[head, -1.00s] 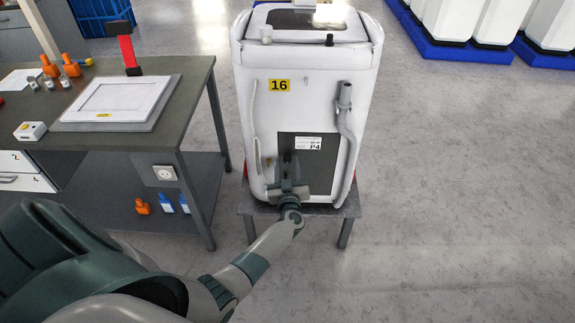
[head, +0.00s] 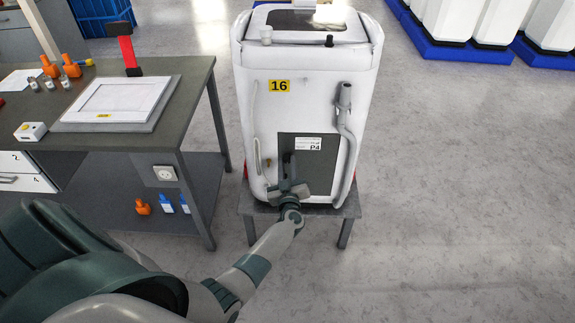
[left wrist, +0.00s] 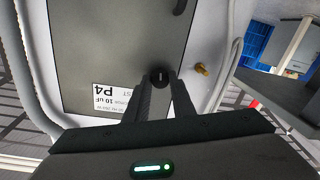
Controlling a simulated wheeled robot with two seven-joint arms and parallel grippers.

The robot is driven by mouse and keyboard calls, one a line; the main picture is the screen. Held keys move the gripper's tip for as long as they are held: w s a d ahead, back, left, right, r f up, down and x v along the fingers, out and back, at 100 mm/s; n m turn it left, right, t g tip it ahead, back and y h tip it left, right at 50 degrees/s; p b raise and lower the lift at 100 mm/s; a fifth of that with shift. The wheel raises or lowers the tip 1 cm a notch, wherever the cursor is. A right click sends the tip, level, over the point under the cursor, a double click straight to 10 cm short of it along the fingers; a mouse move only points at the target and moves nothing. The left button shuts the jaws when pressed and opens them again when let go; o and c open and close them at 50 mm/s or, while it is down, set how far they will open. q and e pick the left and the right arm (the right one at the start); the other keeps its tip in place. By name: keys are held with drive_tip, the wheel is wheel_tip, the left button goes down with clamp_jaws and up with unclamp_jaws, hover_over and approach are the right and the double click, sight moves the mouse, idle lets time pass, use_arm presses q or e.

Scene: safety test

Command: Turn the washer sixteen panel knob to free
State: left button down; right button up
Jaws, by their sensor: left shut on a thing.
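The white washer (head: 308,105) with a yellow 16 tag (head: 279,86) stands on a low grey stand. Its dark grey panel (head: 322,172) carries a white P4 label (head: 308,144) and also shows in the left wrist view (left wrist: 105,45). My left gripper (head: 288,158) reaches the panel's left edge, tilted in the head view. In the left wrist view, the gripper (left wrist: 161,82) is shut on a small round black knob (left wrist: 160,75) with a light mark, at the panel's edge. The gripper hides the knob in the head view. My right gripper is not in view.
A brass fitting (left wrist: 201,69) sits close beside the knob. A grey hose (head: 345,135) runs down the washer's right side. A workbench (head: 190,90) stands at the left.

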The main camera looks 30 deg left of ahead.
use_arm(q)
drive_tip(key=n, duration=0.3)
drive_tip(key=shift+n, duration=1.1)
drive_tip(key=n, duration=0.3)
drive_tip(key=shift+a+b, duration=0.1)
drive_tip(key=shift+b, duration=0.2)
drive_tip(key=shift+n+h, duration=0.4)
drive_tip(key=shift+n, duration=0.2)
drive_tip(key=n+b, duration=0.1)
drive_tip(key=n, duration=0.4)
drive_tip(key=shift+s+b, duration=0.1)
drive_tip(key=shift+b, duration=0.25)
drive_tip(key=shift+n+h, duration=0.3)
drive_tip(key=shift+n, duration=0.2)
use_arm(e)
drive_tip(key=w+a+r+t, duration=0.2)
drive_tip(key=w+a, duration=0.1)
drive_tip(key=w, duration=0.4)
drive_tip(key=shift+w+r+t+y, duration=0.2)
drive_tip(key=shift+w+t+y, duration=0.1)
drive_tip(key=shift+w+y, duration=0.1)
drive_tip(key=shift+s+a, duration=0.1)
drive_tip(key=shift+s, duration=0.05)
use_arm(q)
drive_tip(key=c, duration=1.5)
unclamp_jaws()
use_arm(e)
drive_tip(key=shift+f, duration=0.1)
